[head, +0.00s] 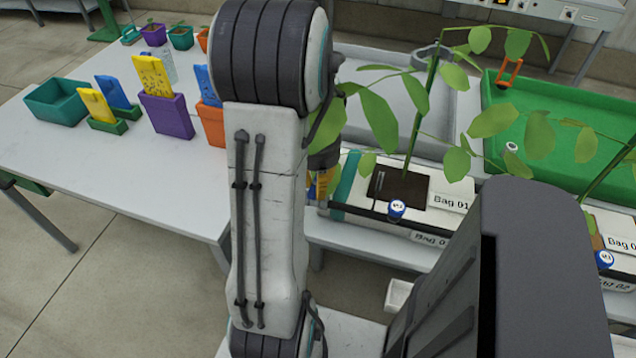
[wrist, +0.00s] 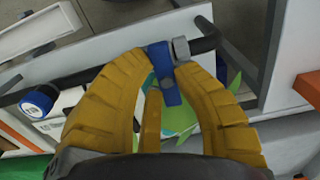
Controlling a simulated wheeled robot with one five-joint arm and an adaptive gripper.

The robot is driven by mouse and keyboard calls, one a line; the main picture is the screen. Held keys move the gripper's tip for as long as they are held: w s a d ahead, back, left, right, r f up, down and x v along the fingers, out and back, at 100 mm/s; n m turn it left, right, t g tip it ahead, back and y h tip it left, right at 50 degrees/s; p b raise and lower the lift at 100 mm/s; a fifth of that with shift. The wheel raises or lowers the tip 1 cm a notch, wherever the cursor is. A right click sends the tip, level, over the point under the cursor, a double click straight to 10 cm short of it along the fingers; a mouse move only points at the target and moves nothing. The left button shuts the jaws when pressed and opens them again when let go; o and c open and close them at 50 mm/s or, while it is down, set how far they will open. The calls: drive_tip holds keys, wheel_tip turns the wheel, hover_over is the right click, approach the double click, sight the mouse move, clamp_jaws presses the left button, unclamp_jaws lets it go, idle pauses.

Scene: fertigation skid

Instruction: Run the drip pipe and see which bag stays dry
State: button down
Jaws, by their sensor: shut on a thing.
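In the wrist view my gripper (wrist: 164,75) has its yellow fingers closed around a blue lever (wrist: 160,55). The lever sits on a dark pipe (wrist: 105,68) beside a grey fitting (wrist: 181,48). In the head view my arm hides most of the gripper, and a bit of yellow finger shows beside Bag 01. Bag 01 (head: 350,170) is a white grow bag with a leafy plant and a blue-capped part (head: 397,208) at its front edge. Bag 02 (head: 620,228) is partly cut off at the right, with a similar blue-capped part (head: 604,259). I cannot see any water.
A white table (head: 130,175) on the left holds a teal bin (head: 57,103), a purple bin (head: 167,115) and several small pots. A green tray (head: 560,140) and a grey tray (head: 345,75) lie behind the bags. Leaves hang over the bags.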

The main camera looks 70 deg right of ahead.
idle(0.4)
drive_tip(key=c, duration=0.9)
unclamp_jaws()
drive_tip(key=shift+c, duration=0.2)
wheel_tip(320, 180, up, 12)
idle(0.5)
